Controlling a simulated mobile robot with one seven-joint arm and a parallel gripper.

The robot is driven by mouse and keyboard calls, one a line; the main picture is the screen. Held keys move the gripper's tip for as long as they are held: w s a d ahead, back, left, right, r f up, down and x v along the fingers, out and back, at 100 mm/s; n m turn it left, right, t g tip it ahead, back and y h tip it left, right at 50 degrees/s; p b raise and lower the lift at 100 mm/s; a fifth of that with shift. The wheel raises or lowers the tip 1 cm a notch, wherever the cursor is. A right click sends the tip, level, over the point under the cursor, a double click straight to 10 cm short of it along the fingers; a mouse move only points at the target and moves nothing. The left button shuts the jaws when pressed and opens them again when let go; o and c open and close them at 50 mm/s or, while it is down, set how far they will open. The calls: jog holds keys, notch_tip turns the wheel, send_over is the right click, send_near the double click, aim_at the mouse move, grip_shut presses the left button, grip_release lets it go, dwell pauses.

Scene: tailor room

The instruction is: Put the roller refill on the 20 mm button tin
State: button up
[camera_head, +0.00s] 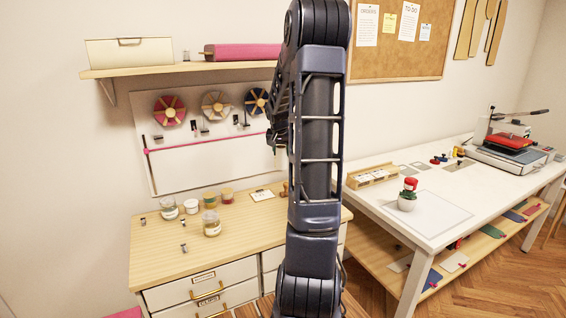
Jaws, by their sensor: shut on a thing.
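My gripper (275,140) shows only in part at the left edge of my arm, above the wooden cabinet top. My arm hides most of it. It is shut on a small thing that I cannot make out. I cannot pick out the roller refill for certain. Several round button containers stand on the cabinet top: a larger jar (211,224) at the front, a white-topped one (168,209), a small one (191,206), a greenish one (210,200) and a reddish one (227,196). Their labels are too small to read, so I cannot tell which is the 20 mm tin.
Small metal pieces (183,248) lie on the left of the cabinet top (160,262).

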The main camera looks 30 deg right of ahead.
jog(key=shift+r, duration=0.55)
jog(key=s+d+r+m+g, duration=0.1)
jog(key=s+d+r+m, duration=0.15)
jog(key=d, duration=0.65)
jog(key=s+d+r+m+h, duration=0.1)
jog(key=s+d+r, duration=0.25)
jog(key=d, duration=0.65)
jog(key=s+d+r+m+g, duration=0.15)
jog(key=s+d, duration=0.25)
jog(key=d, duration=0.5)
jog(key=s+d+r+m+g, duration=0.1)
jog(key=s+d+r+m, duration=0.25)
jog(key=s+d, duration=0.7)
jog(key=s+d+r+m, duration=0.2)
jog(key=s+d+r, duration=0.3)
jog(key=s+d, duration=0.55)
jog(key=shift+h, duration=0.4)
jog(key=f, duration=0.6)
jog(key=a+f, duration=0.1)
jog(key=f, duration=0.5)
jog(key=s+f, duration=0.1)
jog(key=f, duration=0.6)
jog(key=shift+a+f, duration=0.1)
jog(key=shift+a, duration=0.25)
jog(key=o, duration=0.9)
jog(key=shift+f, duration=0.15)
jog(key=shift+o, duration=0.3)
